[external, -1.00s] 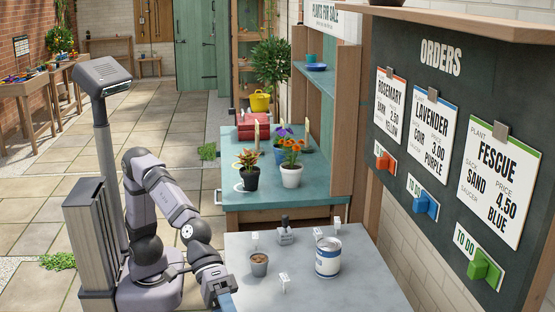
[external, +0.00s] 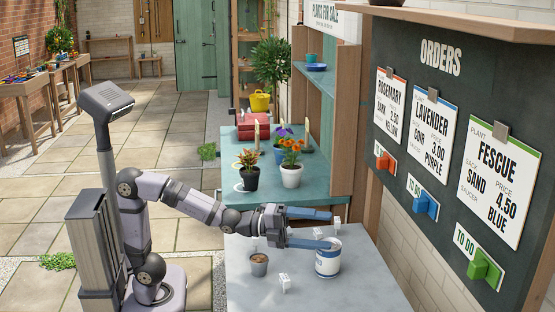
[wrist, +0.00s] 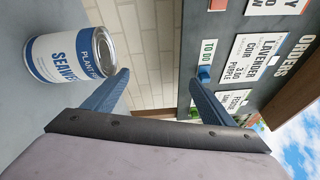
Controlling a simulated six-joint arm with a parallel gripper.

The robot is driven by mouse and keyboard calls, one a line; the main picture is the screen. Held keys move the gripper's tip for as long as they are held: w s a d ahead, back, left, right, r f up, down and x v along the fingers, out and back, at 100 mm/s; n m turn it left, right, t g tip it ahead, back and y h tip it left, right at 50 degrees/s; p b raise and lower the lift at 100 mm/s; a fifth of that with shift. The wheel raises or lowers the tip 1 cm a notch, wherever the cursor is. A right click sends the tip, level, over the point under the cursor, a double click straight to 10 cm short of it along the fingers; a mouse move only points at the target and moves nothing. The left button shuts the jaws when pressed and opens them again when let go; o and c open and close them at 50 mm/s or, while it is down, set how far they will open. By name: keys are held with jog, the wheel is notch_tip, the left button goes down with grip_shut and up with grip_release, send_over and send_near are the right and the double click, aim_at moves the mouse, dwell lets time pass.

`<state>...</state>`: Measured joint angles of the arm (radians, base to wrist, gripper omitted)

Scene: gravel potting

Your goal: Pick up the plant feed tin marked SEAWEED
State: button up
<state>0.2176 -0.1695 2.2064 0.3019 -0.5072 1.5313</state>
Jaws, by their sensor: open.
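The tin (external: 327,265), white with a blue band, stands upright on the grey bench. In the wrist view the tin (wrist: 70,56) reads "PLANT F…" and "SEAWE…", the rest cut off around its side. My gripper (external: 332,228) is open and empty, its two blue fingers reaching right above the bench. In the external view the nearer finger overlaps the tin's top; I cannot tell whether they touch. In the wrist view the tin is left of both fingers, outside the gap of my gripper (wrist: 160,78).
A small pot (external: 259,266) with brown filling stands left of the tin. A white tag (external: 284,284) stands in front, and others stand behind near my gripper. The orders board (external: 440,120) rises at the right. Flowering pots (external: 291,176) stand on the green bench behind.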

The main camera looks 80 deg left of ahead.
jog(key=s+a+m+t+b, duration=0.1)
jog(key=a+m+b, duration=0.1)
jog(key=a+m, duration=0.45)
jog(key=m+g+b, duration=0.2)
jog(key=m+b, duration=0.1)
jog(key=m, duration=0.7)
send_near(328, 258)
jog(key=shift+n+h, duration=0.25)
jog(key=shift+h, duration=0.15)
jog(key=w+a, duration=0.1)
jog(key=w+a+r, duration=0.1)
jog(key=w+a, duration=0.1)
jog(key=shift+w+r, duration=0.2)
jog(key=shift+w, duration=0.1)
jog(key=shift+x, duration=1.15)
jog(key=shift+f+x, duration=0.2)
jog(key=shift+x, duration=0.75)
jog(key=shift+f+x, duration=0.15)
jog(key=shift+x, duration=0.85)
jog(key=shift+w+d, duration=0.4)
jog(key=shift+w, duration=0.1)
jog(key=shift+r, duration=0.1)
jog(key=c, duration=1.4)
